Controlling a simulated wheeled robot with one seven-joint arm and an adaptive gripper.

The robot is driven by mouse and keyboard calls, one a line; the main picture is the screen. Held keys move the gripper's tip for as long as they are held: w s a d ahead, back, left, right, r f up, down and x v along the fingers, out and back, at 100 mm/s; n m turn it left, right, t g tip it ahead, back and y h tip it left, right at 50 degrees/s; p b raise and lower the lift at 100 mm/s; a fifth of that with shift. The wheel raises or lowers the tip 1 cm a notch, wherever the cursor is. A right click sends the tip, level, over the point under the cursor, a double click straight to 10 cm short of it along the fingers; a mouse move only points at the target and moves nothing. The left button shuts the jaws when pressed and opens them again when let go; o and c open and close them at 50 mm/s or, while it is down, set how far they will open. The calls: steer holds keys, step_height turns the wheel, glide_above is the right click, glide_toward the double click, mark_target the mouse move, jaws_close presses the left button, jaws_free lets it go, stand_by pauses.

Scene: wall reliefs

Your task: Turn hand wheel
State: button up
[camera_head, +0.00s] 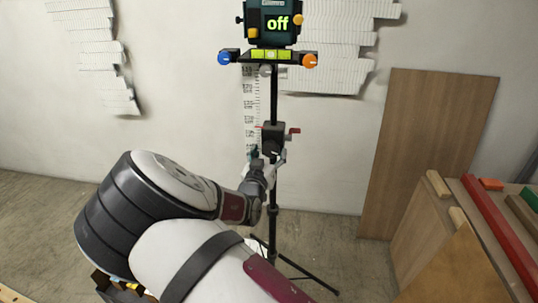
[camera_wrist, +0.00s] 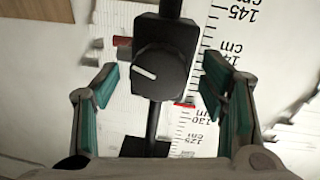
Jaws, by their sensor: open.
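The hand wheel (camera_wrist: 160,72) is a round black knob with a white pointer line, on a dark block on a black stand. The pointer line slants from upper left to lower right in the wrist view. In the head view the block (camera_head: 272,138) sits midway up the stand, with red handles at its sides. My gripper (camera_wrist: 158,85) is open, its teal-padded fingers apart on the left and right of the knob, with gaps to it. In the head view my gripper (camera_head: 264,160) is just below the block, and its fingertips are small and partly hidden.
A measuring scale (camera_wrist: 228,60) runs beside the stand. Tripod legs (camera_head: 308,275) spread below. Wooden boards (camera_head: 425,150) lean at the right.

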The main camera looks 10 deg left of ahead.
steer(key=shift+w, duration=0.15)
steer(key=shift+c, duration=0.2)
steer(key=c, duration=1.1)
steer(key=shift+m, duration=0.3)
